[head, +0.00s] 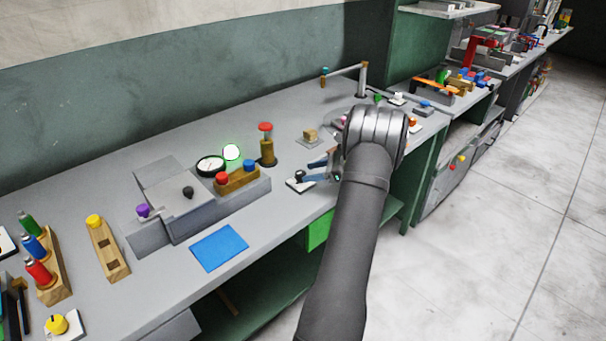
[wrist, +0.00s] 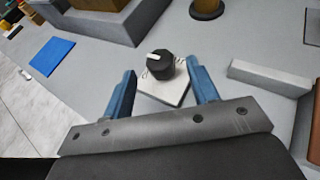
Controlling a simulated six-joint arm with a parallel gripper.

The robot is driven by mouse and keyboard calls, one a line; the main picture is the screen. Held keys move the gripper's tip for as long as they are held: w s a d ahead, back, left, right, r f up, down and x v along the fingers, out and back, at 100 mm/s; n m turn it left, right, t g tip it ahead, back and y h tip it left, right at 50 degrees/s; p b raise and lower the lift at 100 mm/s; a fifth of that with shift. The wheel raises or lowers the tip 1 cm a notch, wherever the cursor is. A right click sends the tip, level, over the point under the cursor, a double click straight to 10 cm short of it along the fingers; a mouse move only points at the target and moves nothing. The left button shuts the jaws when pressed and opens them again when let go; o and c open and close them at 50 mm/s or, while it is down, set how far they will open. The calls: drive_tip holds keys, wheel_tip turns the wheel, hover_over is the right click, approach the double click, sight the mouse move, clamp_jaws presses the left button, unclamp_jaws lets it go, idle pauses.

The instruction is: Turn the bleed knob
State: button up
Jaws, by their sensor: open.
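The bleed knob looks to be the black knob (wrist: 160,67) with a white pointer mark, on a small white plate (wrist: 168,92) with dark markings. In the head view the knob (head: 300,175) sits on its plate near the bench's front edge. My gripper (wrist: 161,74) is open, its two blue fingers apart on either side of the plate in the wrist view. In the head view my gripper (head: 313,171) reaches from the right, with its fingertips close to the knob. I cannot tell whether either finger touches it.
A grey box with a gauge (head: 211,165) and a wooden block (head: 237,181) with red and blue knobs stand left of the knob. A brass post with a red top (head: 266,145) is behind. A blue mat (head: 219,248) lies flat. A pale bar (wrist: 270,77) lies right in the wrist view.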

sight(304, 174)
drive_tip(key=v, duration=1.3)
drive_tip(key=shift+a+f, duration=0.1)
drive_tip(key=x, duration=1.7)
drive_tip(key=shift+a, duration=0.15)
drive_tip(key=shift+a, duration=0.2)
drive_tip(key=shift+d+m+t, duration=0.2)
drive_tip(key=shift+m+t, duration=0.5)
drive_tip(key=shift+t, duration=0.1)
drive_tip(key=m+t+h, duration=0.2)
drive_tip(key=m+t, duration=0.2)
drive_tip(key=shift+h, duration=0.4)
drive_tip(key=shift+s+d+m+t, duration=0.15)
drive_tip(key=shift+d+m+t, duration=0.15)
drive_tip(key=shift+m+t, duration=0.15)
drive_tip(key=v, duration=1.2)
drive_tip(key=shift+s+d+r, duration=0.15)
drive_tip(key=shift+s+r, duration=0.05)
drive_tip(key=shift+r, duration=0.15)
